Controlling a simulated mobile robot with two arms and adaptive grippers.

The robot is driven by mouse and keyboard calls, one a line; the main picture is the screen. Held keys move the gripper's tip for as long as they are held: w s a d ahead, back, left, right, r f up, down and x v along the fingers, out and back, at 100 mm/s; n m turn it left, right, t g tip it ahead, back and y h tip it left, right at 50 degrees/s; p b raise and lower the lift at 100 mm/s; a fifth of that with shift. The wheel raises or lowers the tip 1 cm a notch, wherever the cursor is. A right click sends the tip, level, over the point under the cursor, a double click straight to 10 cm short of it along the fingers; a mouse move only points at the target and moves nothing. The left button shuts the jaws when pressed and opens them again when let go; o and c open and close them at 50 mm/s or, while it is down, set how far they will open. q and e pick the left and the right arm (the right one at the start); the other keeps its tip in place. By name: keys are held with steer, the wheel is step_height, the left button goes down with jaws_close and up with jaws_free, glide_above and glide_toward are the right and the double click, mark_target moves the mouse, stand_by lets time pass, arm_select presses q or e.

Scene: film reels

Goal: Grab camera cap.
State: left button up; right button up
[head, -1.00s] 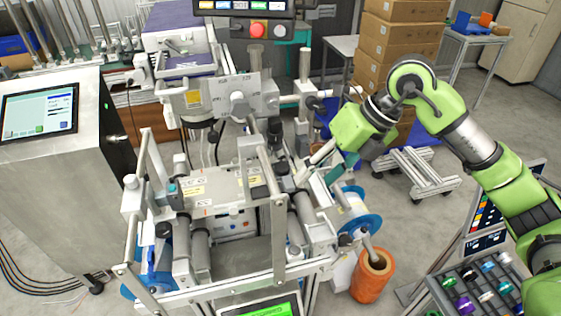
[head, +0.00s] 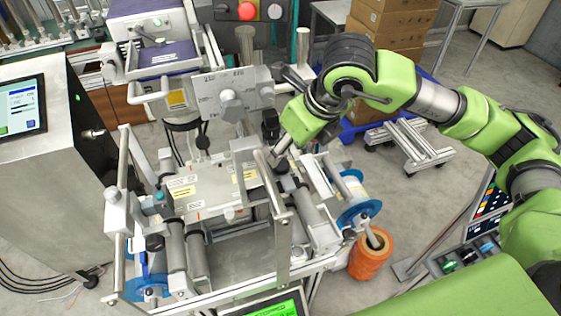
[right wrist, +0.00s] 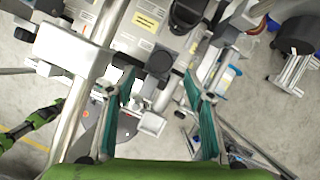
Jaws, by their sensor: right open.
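My right gripper (right wrist: 160,98) is open in the right wrist view, its two teal fingers spread apart with nothing held between them. In the head view its arm reaches in from the right, and the fingers are mostly hidden at the machine's middle. A dark round piece (head: 270,123) stands upright on the machine beside the gripper; I cannot tell whether it is the camera cap. A black cylinder (right wrist: 186,14) shows at the top of the right wrist view, and a small black knob (right wrist: 160,62) lies beyond the fingers.
The machine has metal posts, rollers and a grey plate (head: 222,95) close around the right gripper. An orange roll (head: 370,258) and a blue-flanged reel (head: 357,212) are at its right side. A screen cabinet (head: 50,160) stands left.

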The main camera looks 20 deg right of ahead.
mark_target(281, 163)
steer(key=shift+w+a+f, duration=0.1)
steer(key=shift+w+f, duration=0.2)
steer(key=shift+f, duration=0.2)
steer(key=shift+w+f, duration=0.15)
steer(key=shift+f, duration=0.1)
steer(key=shift+w+f+p, duration=0.1)
steer(key=shift+f+p, duration=0.6)
steer(key=shift+p, duration=0.05)
steer(key=p+x, duration=0.1)
steer(key=x, duration=0.1)
steer(key=shift+f, duration=0.35)
steer(key=shift+w+a+f, duration=0.1)
steer(key=shift+w+f, duration=0.25)
steer(key=shift+f, duration=0.2)
arm_select(q)
steer(key=w+r, duration=0.2)
steer(key=r, duration=0.1)
steer(key=shift+w, duration=0.1)
arm_select(e)
steer(key=c, duration=1)
